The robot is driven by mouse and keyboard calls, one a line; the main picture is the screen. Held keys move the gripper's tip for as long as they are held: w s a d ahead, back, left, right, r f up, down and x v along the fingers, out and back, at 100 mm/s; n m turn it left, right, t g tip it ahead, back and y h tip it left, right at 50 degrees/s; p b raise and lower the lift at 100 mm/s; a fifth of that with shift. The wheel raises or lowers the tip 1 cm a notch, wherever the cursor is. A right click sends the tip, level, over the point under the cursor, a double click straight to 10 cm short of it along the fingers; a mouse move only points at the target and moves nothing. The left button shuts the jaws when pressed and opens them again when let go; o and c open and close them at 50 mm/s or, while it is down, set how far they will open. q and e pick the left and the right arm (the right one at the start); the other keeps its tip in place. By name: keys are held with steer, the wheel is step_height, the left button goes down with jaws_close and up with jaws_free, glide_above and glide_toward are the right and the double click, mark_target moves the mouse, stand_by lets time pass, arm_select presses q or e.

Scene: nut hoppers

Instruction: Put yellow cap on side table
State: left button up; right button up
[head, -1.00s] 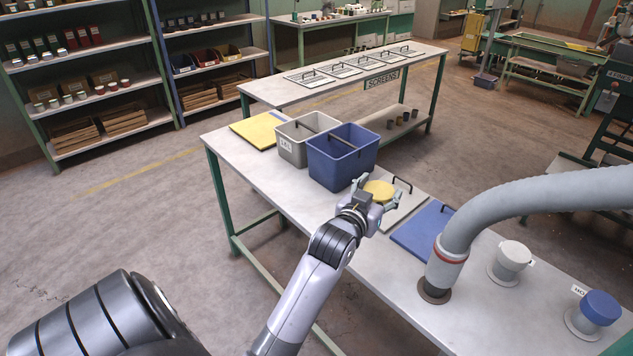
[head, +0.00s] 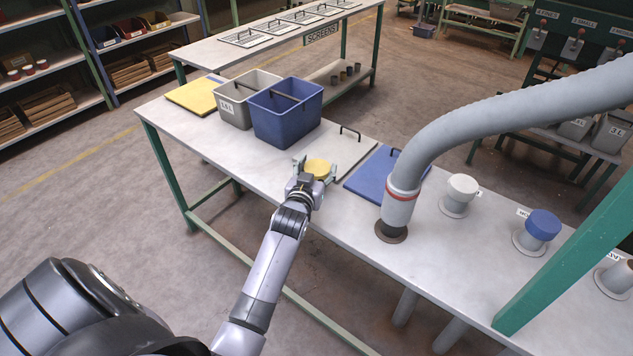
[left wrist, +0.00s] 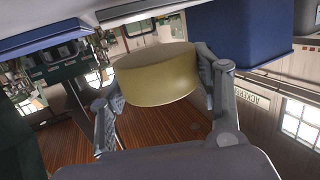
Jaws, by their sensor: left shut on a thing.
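The yellow cap (head: 318,168) is a round disc held in my left gripper (head: 315,172), above the long grey table (head: 262,160) near its front edge. In the left wrist view the yellow cap (left wrist: 157,74) sits between both fingers of the left gripper (left wrist: 160,85), which touch its sides. The cap is in front of the blue bin and a light grey lid with a black handle. My right gripper is not in view. Which table is the side table is not marked in these frames.
A blue bin (head: 287,115) and a grey bin (head: 233,112) stand behind the gripper. A blue lid (head: 374,178) lies to the right, beside a thick grey hose (head: 440,140). White (head: 460,190) and blue (head: 542,224) capped ports follow. The SCREENS table (head: 218,52) stands behind.

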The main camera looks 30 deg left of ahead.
arm_select(q)
steer(key=shift+f, duration=2.3)
steer(key=shift+f+b, duration=0.2)
steer(key=shift+b, duration=0.15)
steer(key=o, duration=0.9)
steer(key=shift+o, duration=0.2)
steer(key=shift+r, duration=0.1)
steer(key=shift+r, duration=0.15)
steer(key=v, duration=1.2)
